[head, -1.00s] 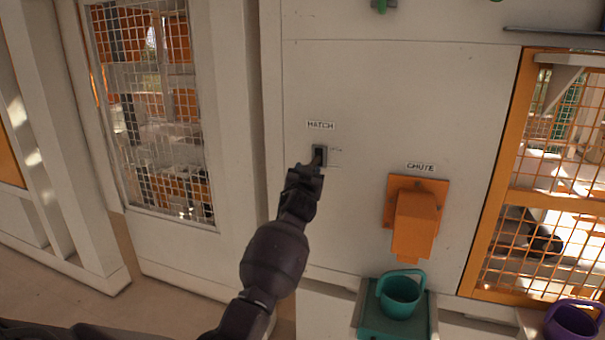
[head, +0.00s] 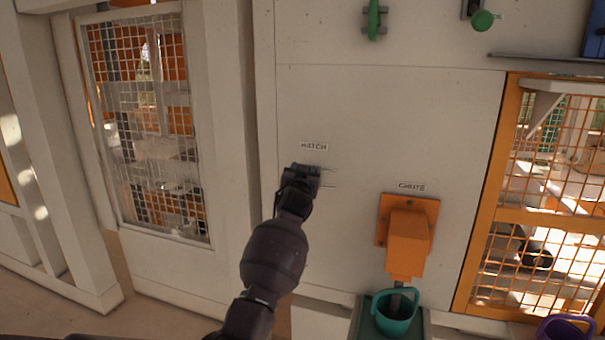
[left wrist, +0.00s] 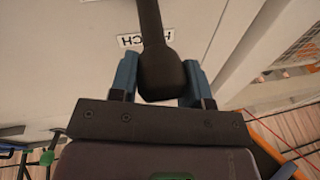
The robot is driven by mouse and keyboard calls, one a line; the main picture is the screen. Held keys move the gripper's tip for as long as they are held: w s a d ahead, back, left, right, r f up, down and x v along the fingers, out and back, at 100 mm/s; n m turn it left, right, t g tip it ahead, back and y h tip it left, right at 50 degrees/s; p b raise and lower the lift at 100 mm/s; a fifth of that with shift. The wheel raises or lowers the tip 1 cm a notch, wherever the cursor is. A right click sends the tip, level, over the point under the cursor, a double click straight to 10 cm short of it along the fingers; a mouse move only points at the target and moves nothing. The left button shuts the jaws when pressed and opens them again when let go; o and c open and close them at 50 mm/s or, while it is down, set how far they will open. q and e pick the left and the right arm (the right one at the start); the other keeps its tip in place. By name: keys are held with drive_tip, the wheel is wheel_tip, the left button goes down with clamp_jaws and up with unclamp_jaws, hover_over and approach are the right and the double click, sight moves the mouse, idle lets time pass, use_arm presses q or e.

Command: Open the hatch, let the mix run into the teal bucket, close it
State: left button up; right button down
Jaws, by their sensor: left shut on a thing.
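My left gripper (head: 303,176) is at the wall just below the HATCH label (head: 313,147) and mostly hides the hatch control in the head view. In the left wrist view its blue fingers are shut on the dark hatch lever (left wrist: 160,75). The orange chute (head: 407,245) is on the wall to the right. The level in the bucket cannot be made out. My right gripper is not in view.
A purple bucket (head: 563,330) stands at the lower right. An orange mesh panel (head: 535,200) is right of the chute. Green controls (head: 374,20) and a shelf (head: 545,62) are above. The wall between hatch and chute is clear.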

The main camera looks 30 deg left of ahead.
use_arm(q)
drive_tip(key=shift+r, duration=0.2)
drive_tip(key=o, duration=1.3)
drive_tip(key=shift+f, duration=0.1)
drive_tip(key=v, duration=1)
drive_tip(key=shift+s+d+b, duration=0.2)
drive_tip(key=shift+s+b, duration=0.15)
